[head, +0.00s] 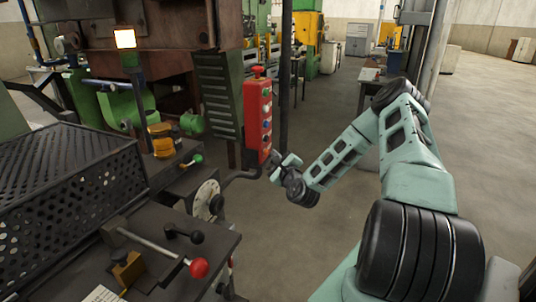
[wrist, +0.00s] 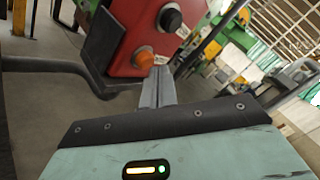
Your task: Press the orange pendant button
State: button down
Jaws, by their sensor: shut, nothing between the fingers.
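The red pendant box (head: 258,115) hangs upright near the middle of the head view, with a column of small coloured buttons on its face. In the wrist view, the lower part of the pendant (wrist: 128,40) fills the top middle. The round orange button (wrist: 144,58) shows there beside a white label, below a black knob (wrist: 171,19). My gripper (wrist: 160,73) is shut and empty. In the head view, my gripper (head: 277,160) is at the pendant's lower end.
A bent dark support arm (head: 240,175) runs to the pendant's base. A dark bench with a red-knobbed lever (head: 199,268) and a perforated guard (head: 70,200) stands at the left. A dark post (head: 285,75) rises behind the pendant. The floor to the right is mostly open.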

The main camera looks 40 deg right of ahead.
jog(key=shift+w+a, duration=0.2)
jog(key=shift+w, duration=0.25)
dwell(0.7)
dwell(0.4)
jog(key=shift+s+d, duration=0.35)
jog(key=shift+s, duration=0.5)
jog(key=shift+s+d, duration=0.3)
jog(key=shift+s, duration=0.5)
jog(key=shift+s+d, duration=0.35)
jog(key=shift+s, duration=0.4)
jog(key=shift+s+d, duration=0.3)
jog(key=shift+s, duration=0.5)
